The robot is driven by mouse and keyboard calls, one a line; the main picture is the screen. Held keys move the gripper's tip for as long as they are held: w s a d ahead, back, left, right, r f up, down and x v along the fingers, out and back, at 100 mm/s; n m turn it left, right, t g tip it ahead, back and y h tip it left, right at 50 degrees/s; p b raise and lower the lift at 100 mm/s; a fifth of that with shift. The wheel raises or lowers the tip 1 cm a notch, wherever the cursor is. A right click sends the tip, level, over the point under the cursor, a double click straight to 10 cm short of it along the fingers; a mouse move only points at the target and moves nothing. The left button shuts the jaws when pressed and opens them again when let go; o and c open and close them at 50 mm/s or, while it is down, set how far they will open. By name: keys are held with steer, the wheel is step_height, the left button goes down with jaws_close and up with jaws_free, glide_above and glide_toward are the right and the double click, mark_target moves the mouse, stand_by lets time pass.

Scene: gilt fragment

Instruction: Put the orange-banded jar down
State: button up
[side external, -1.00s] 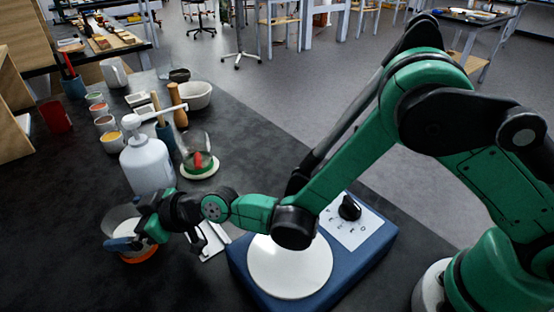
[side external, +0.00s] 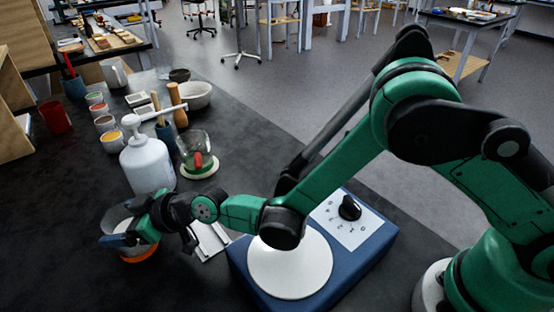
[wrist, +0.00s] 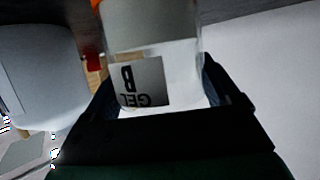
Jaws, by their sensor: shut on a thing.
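The orange-banded jar (side external: 141,256) is clear with pale contents and an orange band around its base. It stands about upright at the lower left of the side external view, in front of the white pump bottle (side external: 148,165). My gripper (side external: 128,239) is shut on its side. In the wrist view the jar (wrist: 185,60) fills the space between my gripper's fingers (wrist: 156,92), its label appearing upside down and the orange band at the top edge. Its base is at or just above the dark bench; I cannot tell whether they touch. My gripper partly hides the jar.
A blue device with a white round plate (side external: 290,268) and a dial sits right of the jar. A white flat item (side external: 210,240) lies between them. A glass vessel with a red thing inside (side external: 197,155), paint pots (side external: 104,124) and a bowl (side external: 195,95) stand farther back.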

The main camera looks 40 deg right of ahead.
step_height(320, 180, up, 20)
steer(key=f, duration=0.1)
steer(key=s+d+r+n+g+y, duration=0.2)
steer(key=s+d, duration=0.3)
steer(key=d, duration=0.5)
steer(key=s+d+r+n+g+y, duration=0.15)
steer(key=s+d+n+g, duration=0.25)
steer(key=s, duration=0.4)
steer(key=s+d+r+n+g+y, duration=0.1)
steer(key=s+d+r+n+g, duration=0.2)
steer(key=s, duration=0.4)
step_height(320, 180, down, 19)
steer(key=shift+r, duration=0.1)
steer(key=o, duration=1.4)
steer(key=shift+h, duration=0.25)
steer(key=shift+d, duration=0.1)
